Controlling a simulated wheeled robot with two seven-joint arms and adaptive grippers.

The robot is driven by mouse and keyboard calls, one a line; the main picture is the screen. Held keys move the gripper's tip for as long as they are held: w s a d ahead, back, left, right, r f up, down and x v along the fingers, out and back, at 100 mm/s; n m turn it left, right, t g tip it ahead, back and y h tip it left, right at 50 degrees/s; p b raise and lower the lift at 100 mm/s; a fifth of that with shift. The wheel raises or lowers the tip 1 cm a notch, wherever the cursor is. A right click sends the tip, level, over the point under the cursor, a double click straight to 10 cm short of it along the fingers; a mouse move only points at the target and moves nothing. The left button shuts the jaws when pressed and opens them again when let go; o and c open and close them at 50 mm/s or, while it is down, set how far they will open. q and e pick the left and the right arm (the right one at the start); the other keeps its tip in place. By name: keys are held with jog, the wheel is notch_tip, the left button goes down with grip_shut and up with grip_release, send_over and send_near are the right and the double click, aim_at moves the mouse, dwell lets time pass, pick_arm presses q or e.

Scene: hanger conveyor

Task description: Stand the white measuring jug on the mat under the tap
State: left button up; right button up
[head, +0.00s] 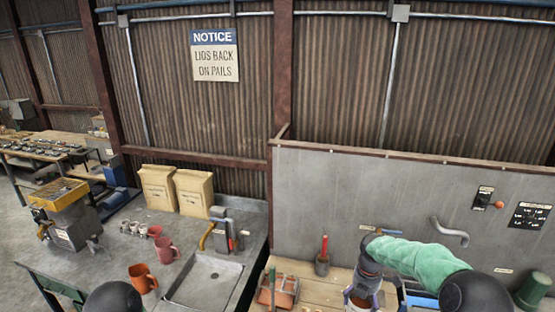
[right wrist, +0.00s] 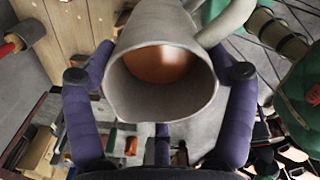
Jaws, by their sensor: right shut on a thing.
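The white measuring jug (right wrist: 160,105) is between the purple fingers of my right gripper (right wrist: 160,82) in the right wrist view. I look into its open mouth; an orange-brown surface shows inside, and a pale handle is at the upper right. In the head view the jug (head: 358,303) is at the lower edge, partly hidden by my right gripper (head: 363,294), above or on the wooden bench; I cannot tell which. A curved grey spout (head: 450,232) sticks out of the grey panel. I cannot make out the mat. My left gripper is out of view.
A pot with a red-handled tool (head: 322,262) and a rusty-coloured caddy (head: 279,290) stand on the wooden bench (head: 302,268) left of the jug. A green container (head: 533,289) stands at right.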

aim_at(351, 310)
jog(key=s+a+m, duration=0.1)
jog(key=m, duration=0.1)
jog(key=s+a+m, duration=0.1)
jog(key=m, duration=0.2)
jog(key=a+r+m, duration=0.1)
jog(key=m, duration=0.1)
jog(key=shift+s+a+r+m, duration=0.1)
jog(key=shift+s+m, duration=0.3)
jog(key=m, duration=0.1)
jog(key=s+a+m, duration=0.1)
jog(key=m, duration=0.1)
jog(key=shift+s+a+r+m, duration=0.2)
jog(key=shift+s+m, duration=0.05)
jog(key=shift+m, duration=0.05)
jog(key=s+a+m, duration=0.4)
jog(key=s+m, duration=0.1)
jog(key=m, duration=0.7)
jog(key=s+f+b, duration=0.2)
jog(key=f+b, duration=1.1)
jog(key=f, duration=0.2)
jog(key=s+f+b, duration=0.2)
jog(key=f+b, duration=1)
jog(key=f, duration=0.3)
jog(key=shift+s+f+b, duration=0.3)
jog(key=shift+s+b, duration=0.1)
jog(key=shift+a, duration=0.1)
